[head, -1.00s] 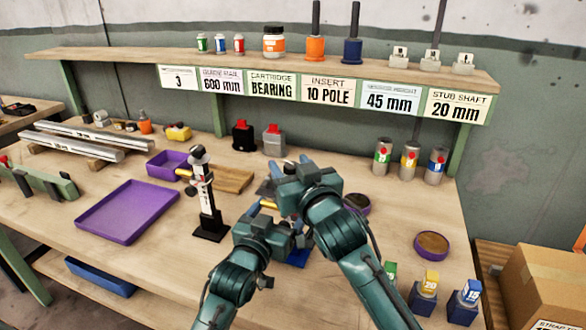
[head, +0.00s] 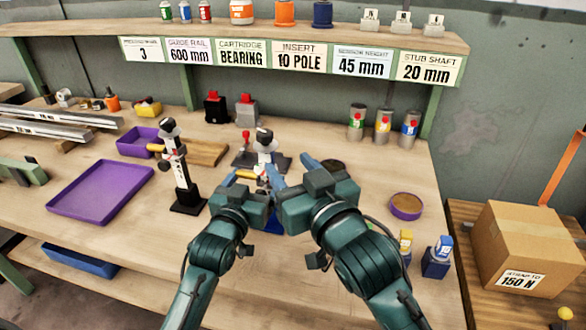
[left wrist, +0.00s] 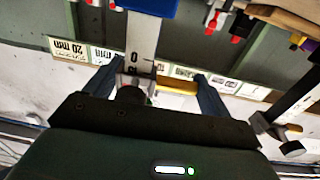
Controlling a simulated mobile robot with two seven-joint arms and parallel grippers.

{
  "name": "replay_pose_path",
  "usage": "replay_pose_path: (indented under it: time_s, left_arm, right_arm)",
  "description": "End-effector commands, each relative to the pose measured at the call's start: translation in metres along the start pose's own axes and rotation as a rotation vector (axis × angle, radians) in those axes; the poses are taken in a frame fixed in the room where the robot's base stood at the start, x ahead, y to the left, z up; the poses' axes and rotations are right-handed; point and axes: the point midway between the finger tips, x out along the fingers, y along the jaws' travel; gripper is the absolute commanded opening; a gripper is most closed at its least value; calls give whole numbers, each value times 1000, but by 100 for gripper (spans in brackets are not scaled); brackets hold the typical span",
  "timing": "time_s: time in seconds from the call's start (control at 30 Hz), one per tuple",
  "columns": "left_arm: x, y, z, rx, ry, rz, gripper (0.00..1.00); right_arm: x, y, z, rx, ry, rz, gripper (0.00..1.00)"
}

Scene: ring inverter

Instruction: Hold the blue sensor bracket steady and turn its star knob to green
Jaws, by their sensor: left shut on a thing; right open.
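The blue sensor bracket shows in the head view as a white post (head: 265,146) with a dark top and a blue base (head: 263,221), partly hidden by my grippers. In the left wrist view its post (left wrist: 144,42), blue base (left wrist: 150,5), a dark round knob (left wrist: 130,95) and a yellow rod (left wrist: 178,87) show, upside down. My left gripper (head: 252,177) is shut on the bracket, its fingers on either side of the post in the left wrist view (left wrist: 155,85). My right gripper (head: 292,169) is open, close to the bracket's right side. The knob's colour marks cannot be made out.
A similar stand with a black base (head: 188,202) is left of the grippers. A purple tray (head: 103,190) lies farther left. A round purple dish (head: 406,206) and labelled blocks (head: 436,262) are at right. Cans (head: 383,125) stand at the back right.

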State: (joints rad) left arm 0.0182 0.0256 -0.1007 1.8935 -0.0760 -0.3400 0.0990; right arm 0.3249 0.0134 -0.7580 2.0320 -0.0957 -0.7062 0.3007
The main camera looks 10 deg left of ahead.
Motion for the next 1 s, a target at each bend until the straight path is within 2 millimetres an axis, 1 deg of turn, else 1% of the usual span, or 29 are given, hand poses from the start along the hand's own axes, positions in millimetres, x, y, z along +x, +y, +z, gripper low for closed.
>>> replay_pose_path:
  time_s: [0.27,0.3,0.5,0.77,0.87,0.97,1.0]
  left_arm:
    - [0,0,0,-1,0,0,47]
    - [0,0,0,-1,0,0,84]
    - [0,0,0,-1,0,0,100]
    - [-2,0,0,0,0,0,100]
    - [-11,0,1,0,-1,0,100]
    - [-28,0,1,0,-2,0,100]
    - [-36,0,2,0,-3,0,100]
  right_arm:
    - [0,0,0,0,-1,0,48]
    - [0,0,0,0,-1,0,48]
    - [0,0,0,0,-1,0,48]
    - [0,0,0,0,-1,0,48]
    - [0,0,0,0,-1,0,48]
    - [0,0,0,0,-1,0,48]
    - [0,0,0,0,-1,0,48]
